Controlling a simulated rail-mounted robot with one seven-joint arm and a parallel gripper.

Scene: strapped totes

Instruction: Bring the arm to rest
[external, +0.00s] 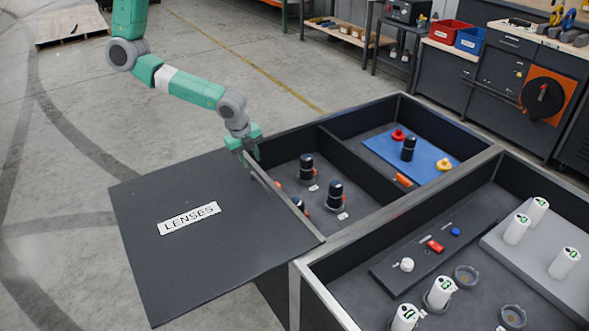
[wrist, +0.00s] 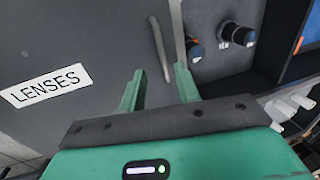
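My green arm reaches down from the upper left in the external view. My gripper (external: 250,160) is low over the right edge of the dark lid marked LENSES (external: 160,250). In the wrist view my gripper (wrist: 160,72) has its two fingers apart, with nothing held between them. A slim grey bar (wrist: 160,48), seemingly the lid's handle, lies just beyond the fingertips; I cannot tell whether a finger touches it. The lid sits left of the lens compartment (external: 318,212), which is mostly uncovered and shows several black lenses.
A blue mat (external: 428,165) with a black lens and small parts lies in the back compartment. The front right compartment holds white cylinders (external: 440,291) and a dark strip (external: 420,258). Box walls surround these. Open floor (external: 60,130) lies left; workbenches (external: 490,75) stand behind.

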